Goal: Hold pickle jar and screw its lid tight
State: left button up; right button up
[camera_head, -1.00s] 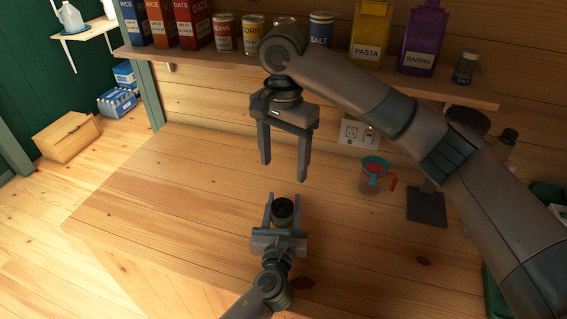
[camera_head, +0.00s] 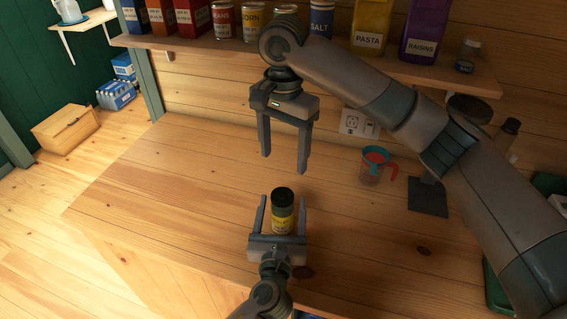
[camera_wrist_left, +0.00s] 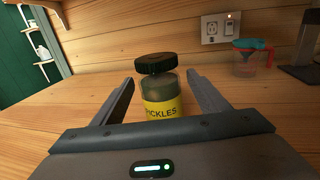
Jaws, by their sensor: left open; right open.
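The pickle jar (camera_head: 282,222) stands upright on the wooden counter, with a yellow label and greenish glass. Its dark lid (camera_head: 283,194) sits on top; in the left wrist view the lid (camera_wrist_left: 155,64) looks slightly tilted on the jar (camera_wrist_left: 161,95). My left gripper (camera_head: 282,199) is open, with one finger on each side of the jar. Visible gaps separate the fingers from the glass in the left wrist view (camera_wrist_left: 160,77). My right gripper (camera_head: 285,166) is open and empty, pointing down above and behind the jar.
A measuring cup (camera_head: 373,170) with a red handle and a dark stand (camera_head: 428,197) are on the counter to the right. A shelf (camera_head: 330,62) of boxes and cans runs along the back wall, behind my right arm. The counter left of the jar is clear.

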pick_arm(q)
jog(key=s, duration=0.3)
jog(key=s+b, duration=0.1)
jog(key=s, duration=0.3)
jog(key=s+a+b, duration=0.1)
jog(key=s, duration=0.3)
jog(key=shift+s+f, duration=0.15)
jog(key=shift+s+a+b, duration=0.1)
jog(key=shift+s+b, duration=0.25)
jog(key=shift+s, duration=0.4)
